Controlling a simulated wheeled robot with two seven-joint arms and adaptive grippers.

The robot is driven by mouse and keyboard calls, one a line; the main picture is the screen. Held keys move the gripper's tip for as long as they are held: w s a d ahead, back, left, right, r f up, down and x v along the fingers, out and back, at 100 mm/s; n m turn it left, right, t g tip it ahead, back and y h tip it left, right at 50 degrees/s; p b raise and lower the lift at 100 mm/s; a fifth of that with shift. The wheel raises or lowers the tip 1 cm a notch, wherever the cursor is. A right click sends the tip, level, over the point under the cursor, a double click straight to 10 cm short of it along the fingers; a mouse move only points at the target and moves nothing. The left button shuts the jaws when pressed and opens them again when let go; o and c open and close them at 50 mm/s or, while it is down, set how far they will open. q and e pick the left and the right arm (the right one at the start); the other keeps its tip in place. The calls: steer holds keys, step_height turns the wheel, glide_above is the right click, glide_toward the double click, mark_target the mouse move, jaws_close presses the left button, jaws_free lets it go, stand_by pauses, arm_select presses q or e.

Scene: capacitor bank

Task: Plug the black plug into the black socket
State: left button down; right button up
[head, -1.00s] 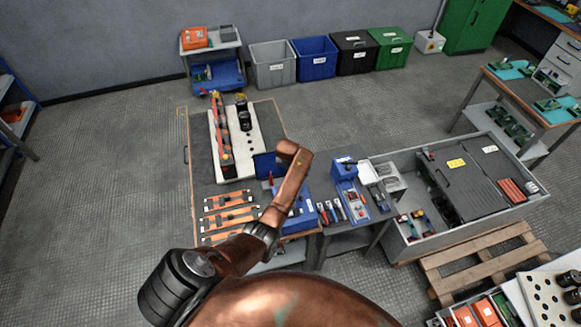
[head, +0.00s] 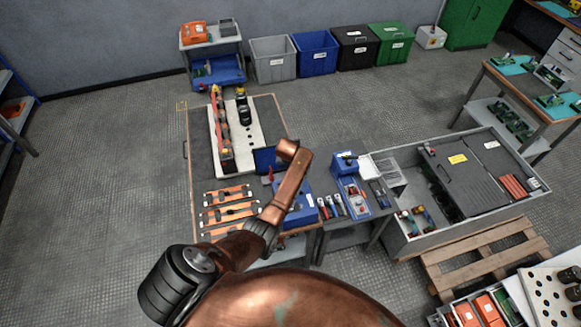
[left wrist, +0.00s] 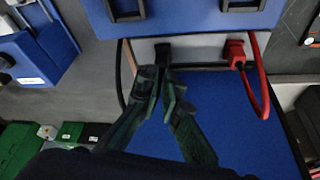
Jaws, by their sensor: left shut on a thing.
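In the left wrist view my left gripper (left wrist: 165,76) has its dark green fingers closed together at a black plug (left wrist: 163,53), which shows just past the fingertips. The plug is in front of a pale grey strip (left wrist: 200,47) on a blue case. I cannot tell whether it touches the strip, and the black socket is not distinguishable. A black cable (left wrist: 120,75) hangs to the left of the fingers. In the head view my left arm reaches over the blue case (head: 300,208), and its gripper is hidden. My right gripper is not in view.
A red plug (left wrist: 236,52) with a red cable sits at the strip, right of my fingers. In the head view, orange-and-black bars (head: 228,213) lie left of the case and hand tools (head: 331,207) lie right of it. A white board (head: 252,135) lies behind.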

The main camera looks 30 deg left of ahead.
arm_select(q)
steer(key=shift+f, duration=0.35)
steer(key=c, duration=2)
jaws_free()
steer(key=shift+c, duration=0.2)
steer(key=v, duration=1.2)
steer(key=shift+f, duration=0.1)
